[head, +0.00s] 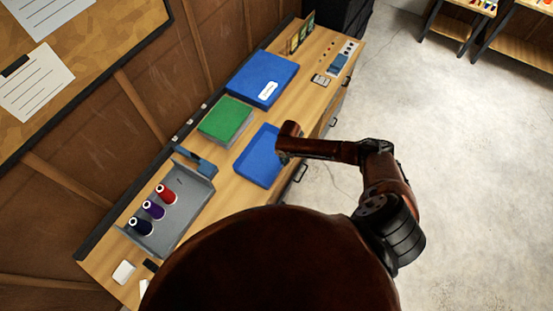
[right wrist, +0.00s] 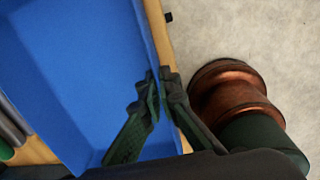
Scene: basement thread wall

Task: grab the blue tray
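The blue tray (head: 257,160) lies on the wooden bench near its front edge in the head view. In the right wrist view the tray (right wrist: 85,70) fills the left side, with its raised wall along the bench edge. My right gripper (right wrist: 161,88) straddles this wall, one finger inside the tray and one outside. The fingertips are close together with the thin wall between them, so it looks shut on the tray. In the head view the right gripper (head: 281,158) is mostly hidden beneath my wrist. My left gripper is not in view.
A green book (head: 226,119) and a larger blue case (head: 262,79) with a white label lie behind the tray. A grey rack (head: 176,230) holds red, purple and dark thread spools. The bench front has handles (head: 301,173).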

